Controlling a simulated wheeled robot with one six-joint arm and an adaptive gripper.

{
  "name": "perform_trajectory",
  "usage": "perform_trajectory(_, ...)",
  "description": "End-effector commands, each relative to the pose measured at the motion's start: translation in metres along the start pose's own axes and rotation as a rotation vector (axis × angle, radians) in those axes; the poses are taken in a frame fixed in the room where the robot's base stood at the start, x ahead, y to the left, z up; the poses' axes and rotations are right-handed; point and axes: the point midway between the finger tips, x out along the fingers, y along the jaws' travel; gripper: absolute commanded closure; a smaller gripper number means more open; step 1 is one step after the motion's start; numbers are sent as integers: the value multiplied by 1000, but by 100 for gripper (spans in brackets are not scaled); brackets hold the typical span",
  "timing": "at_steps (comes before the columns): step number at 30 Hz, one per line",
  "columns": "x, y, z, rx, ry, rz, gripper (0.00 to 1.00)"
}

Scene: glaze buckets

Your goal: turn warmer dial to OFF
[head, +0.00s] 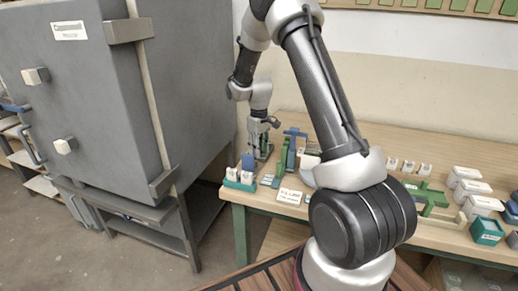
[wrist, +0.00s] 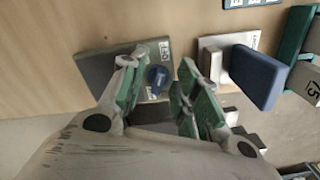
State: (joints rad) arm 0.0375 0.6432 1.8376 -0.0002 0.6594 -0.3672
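The dial (wrist: 157,76) is a small blue round knob in the wrist view, on the grey-green face of a small box (wrist: 96,66) that I take for the warmer. Pale labels with marks too small to read sit above and below the knob. My gripper (wrist: 159,66) has green-padded fingers spread apart, one on each side of the dial as seen from the wrist. Contact with it cannot be made out. In the head view my gripper (head: 262,124) is over the far left end of the wooden table (head: 262,198); the dial cannot be made out there.
A blue block on a white base (wrist: 258,76) stands right of the box, close to my right finger. A big grey kiln-like cabinet (head: 100,110) stands left of the table. Green holders (head: 240,184), a white sign (head: 289,196) and white boxes (head: 468,190) crowd the tabletop.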

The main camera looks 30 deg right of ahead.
Motion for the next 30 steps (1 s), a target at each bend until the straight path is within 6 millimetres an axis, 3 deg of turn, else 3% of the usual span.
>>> perform_trajectory(7,-13,0,0,0,2,1,69)
perform_trajectory(21,-107,0,-1,0,3,1,69)
perform_trajectory(30,-120,0,0,0,0,0,69)
